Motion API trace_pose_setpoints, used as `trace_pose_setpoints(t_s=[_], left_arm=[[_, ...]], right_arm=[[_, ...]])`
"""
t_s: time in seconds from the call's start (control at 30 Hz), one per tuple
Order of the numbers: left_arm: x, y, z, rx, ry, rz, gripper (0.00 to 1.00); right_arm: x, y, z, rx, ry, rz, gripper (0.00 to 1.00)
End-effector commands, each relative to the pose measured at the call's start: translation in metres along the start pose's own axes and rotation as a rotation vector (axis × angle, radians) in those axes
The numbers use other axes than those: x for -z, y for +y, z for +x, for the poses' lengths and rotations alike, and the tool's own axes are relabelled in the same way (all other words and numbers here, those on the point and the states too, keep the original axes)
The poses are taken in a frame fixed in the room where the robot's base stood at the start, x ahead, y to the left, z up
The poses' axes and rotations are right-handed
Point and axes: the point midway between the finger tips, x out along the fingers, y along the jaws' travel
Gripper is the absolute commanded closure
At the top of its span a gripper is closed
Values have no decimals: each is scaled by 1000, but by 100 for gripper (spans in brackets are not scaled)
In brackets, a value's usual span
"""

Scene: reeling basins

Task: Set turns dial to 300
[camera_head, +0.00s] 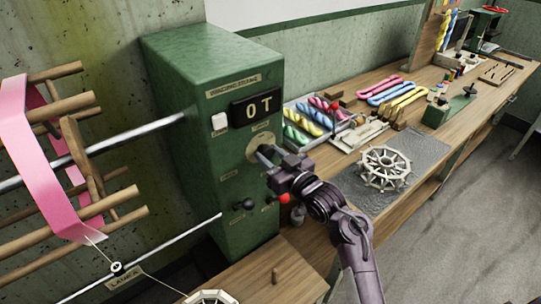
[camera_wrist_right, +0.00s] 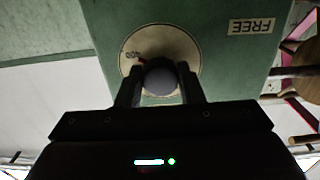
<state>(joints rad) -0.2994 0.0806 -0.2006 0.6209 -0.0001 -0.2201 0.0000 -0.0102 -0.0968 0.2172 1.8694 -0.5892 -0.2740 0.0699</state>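The green winding-frame cabinet (camera_head: 205,100) has a black display (camera_head: 257,107) reading "0 T". Below it is the turns dial (camera_head: 259,143), a cream disc. In the right wrist view the dial plate (camera_wrist_right: 150,42) appears with a "400" mark and a small red mark near the dark round knob (camera_wrist_right: 160,76). My right gripper (camera_head: 266,153) is at the dial, and in the right wrist view its fingers (camera_wrist_right: 160,88) lie on both sides of the knob, seemingly touching it. Part of the dial is hidden by the gripper. My left gripper is not in view.
A wooden reel with pink ribbon (camera_head: 40,150) stands left of the cabinet. Dark and red knobs (camera_head: 284,198) sit low on the cabinet front. The bench at right holds a tray of colored skeins (camera_head: 308,120) and a spoked wheel (camera_head: 384,168) on a grey mat.

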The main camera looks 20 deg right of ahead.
Motion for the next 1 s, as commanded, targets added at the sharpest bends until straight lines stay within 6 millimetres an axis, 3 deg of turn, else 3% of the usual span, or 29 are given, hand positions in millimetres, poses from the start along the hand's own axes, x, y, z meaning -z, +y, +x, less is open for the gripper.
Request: trace_pose_setpoints(t_s=[0.47, 1.0], left_arm=[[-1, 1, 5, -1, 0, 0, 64], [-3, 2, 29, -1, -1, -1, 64]], right_arm=[[-2, 0, 0, 2, -1, -93, 89], [-3, 1, 0, 3, -1, -562, 89]])
